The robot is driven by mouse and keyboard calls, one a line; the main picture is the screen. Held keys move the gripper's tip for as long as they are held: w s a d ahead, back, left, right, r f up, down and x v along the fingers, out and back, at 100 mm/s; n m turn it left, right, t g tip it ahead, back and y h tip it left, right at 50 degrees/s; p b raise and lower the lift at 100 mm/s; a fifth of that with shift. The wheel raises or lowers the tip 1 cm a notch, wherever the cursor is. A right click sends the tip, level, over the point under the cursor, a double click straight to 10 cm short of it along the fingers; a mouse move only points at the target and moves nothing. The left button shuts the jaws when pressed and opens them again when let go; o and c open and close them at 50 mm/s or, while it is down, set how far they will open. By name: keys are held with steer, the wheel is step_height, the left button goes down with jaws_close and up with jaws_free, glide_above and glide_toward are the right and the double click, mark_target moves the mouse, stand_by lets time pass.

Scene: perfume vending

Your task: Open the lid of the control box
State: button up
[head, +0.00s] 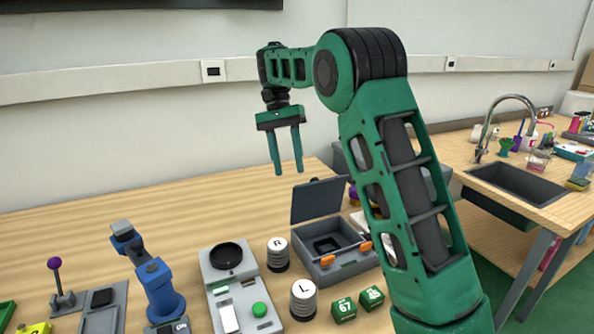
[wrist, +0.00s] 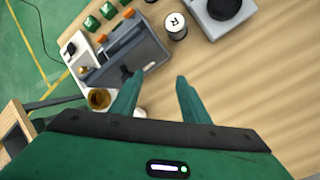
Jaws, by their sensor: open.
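The control box (head: 345,265) is a dark grey case with orange latches on its front, standing on the wooden table right of centre in the head view. Its lid (head: 318,201) stands raised at the back edge, tilted up, and the inside of the box is visible. The box also shows at the upper left of the wrist view (wrist: 148,50). My gripper (head: 287,168) is open and empty, above the table behind and to the left of the lid, apart from it. In the wrist view, the fingers (wrist: 158,80) are spread below the box, with nothing between them.
White-topped knobs R (head: 278,252) and L (head: 303,298) stand left of the box. Green number cubes (head: 344,309) lie in front. A grey device (head: 238,288) and a blue arm-like device (head: 156,285) stand further left. The table behind them is clear.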

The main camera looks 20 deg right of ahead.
steer(key=s+a+r, duration=0.2)
steer(key=a+r, duration=0.1)
steer(key=a, duration=0.2)
steer(key=shift+s+r, duration=0.15)
steer(key=shift+s, duration=0.05)
